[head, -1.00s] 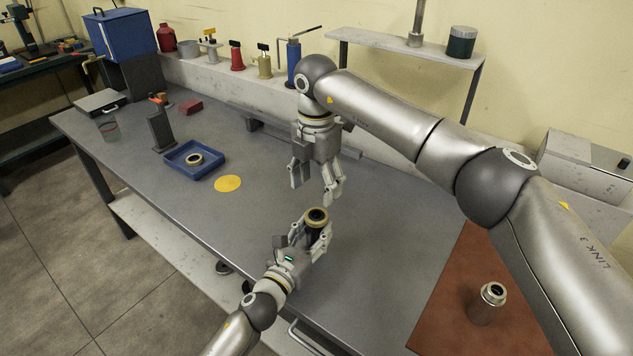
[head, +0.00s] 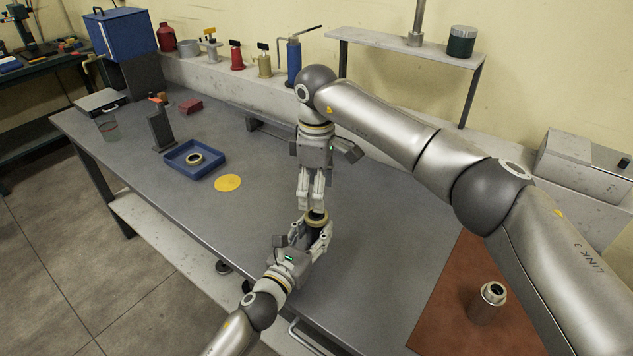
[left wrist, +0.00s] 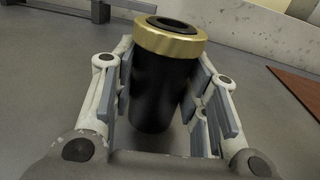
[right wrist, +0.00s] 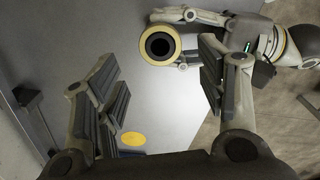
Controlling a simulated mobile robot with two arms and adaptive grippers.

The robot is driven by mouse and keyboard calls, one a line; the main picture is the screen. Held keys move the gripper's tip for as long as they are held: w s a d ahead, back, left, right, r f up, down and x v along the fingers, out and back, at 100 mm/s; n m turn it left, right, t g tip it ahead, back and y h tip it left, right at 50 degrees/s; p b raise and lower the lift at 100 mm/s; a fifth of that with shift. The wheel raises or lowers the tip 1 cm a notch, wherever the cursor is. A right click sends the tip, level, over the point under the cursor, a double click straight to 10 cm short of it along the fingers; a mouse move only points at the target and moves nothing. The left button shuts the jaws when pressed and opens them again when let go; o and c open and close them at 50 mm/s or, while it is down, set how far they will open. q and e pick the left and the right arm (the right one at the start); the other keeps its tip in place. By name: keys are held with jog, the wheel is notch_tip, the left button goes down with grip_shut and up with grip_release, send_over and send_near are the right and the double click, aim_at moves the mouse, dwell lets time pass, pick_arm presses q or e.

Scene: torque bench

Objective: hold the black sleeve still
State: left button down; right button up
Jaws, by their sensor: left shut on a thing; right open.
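The black sleeve (left wrist: 163,95) stands upright with a brass collar (left wrist: 170,40) around its top; it also shows in the head view (head: 315,229). My left gripper (left wrist: 168,80) is shut on the sleeve from both sides, near the bench's front edge. My right gripper (head: 312,200) comes down from above and behind, with its fingertips close to the collar. In the right wrist view its jaws (right wrist: 158,75) are open, and the collar shows as a ring beyond and between them. I cannot tell whether the right fingertips touch the collar.
A blue tray (head: 215,161) holding a ring (head: 194,158) and a yellow disc (head: 228,183) lie to the left. A metal cylinder (head: 487,302) stands on a brown mat (head: 440,318) at the right. A raised shelf (head: 400,43) stands behind. The bench (head: 265,200) is clear around the sleeve.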

aim_at(317, 214)
jog(key=shift+f, duration=3.2)
